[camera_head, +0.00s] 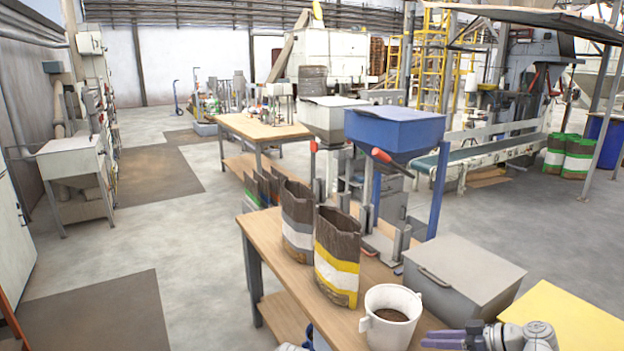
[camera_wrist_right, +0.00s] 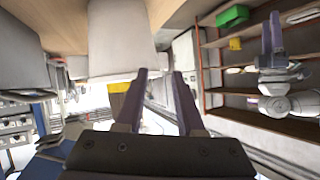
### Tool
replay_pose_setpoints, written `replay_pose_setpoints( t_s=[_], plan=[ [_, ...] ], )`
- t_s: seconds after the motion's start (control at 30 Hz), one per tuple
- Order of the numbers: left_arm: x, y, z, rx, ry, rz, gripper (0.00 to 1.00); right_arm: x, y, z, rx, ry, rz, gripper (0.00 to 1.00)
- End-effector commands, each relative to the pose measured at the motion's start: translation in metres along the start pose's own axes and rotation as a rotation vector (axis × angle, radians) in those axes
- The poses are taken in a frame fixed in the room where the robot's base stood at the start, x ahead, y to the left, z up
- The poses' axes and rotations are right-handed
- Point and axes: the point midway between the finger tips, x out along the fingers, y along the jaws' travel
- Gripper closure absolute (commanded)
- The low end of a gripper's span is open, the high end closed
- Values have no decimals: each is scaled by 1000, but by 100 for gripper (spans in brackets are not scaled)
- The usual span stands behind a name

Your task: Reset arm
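My right gripper (camera_head: 430,339) is at the bottom edge of the head view, its purple fingers pointing left, right of the white bucket (camera_head: 391,318). In the right wrist view my right gripper (camera_wrist_right: 161,76) has its two fingers apart with nothing between them. In the same view what looks like my left gripper (camera_wrist_right: 272,42) stands at the right; I cannot tell whether it is open. The head view shows only a small grey piece at the bottom, probably of my left arm.
The wooden bench (camera_head: 268,225) holds a yellow-banded bag (camera_head: 337,262), a white-banded bag (camera_head: 297,225) and a grey lidded box (camera_head: 463,275). The bucket holds brown pellets. A blue hopper (camera_head: 394,130) stands behind. A yellow panel (camera_head: 568,318) is at the lower right.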

Motion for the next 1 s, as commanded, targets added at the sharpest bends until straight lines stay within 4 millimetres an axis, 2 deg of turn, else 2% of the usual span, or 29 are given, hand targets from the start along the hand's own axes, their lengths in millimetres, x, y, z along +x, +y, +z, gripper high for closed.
replay_pose_setpoints(
  t_s=[0.37,0.47,0.63,0.8,1.0],
  plan=[
    [-10,-1,1,0,0,0,50,63,-55,12,149,-251,-76,63],
    [-14,-1,1,0,0,0,50,84,-79,18,205,-365,-83,63],
    [-24,-2,2,0,0,0,50,120,-134,36,303,-630,-36,63],
    [-34,-3,2,0,0,0,50,137,-183,53,362,-871,114,63],
    [-42,-4,3,0,0,0,50,140,-221,62,372,-1031,348,63]
  ],
)
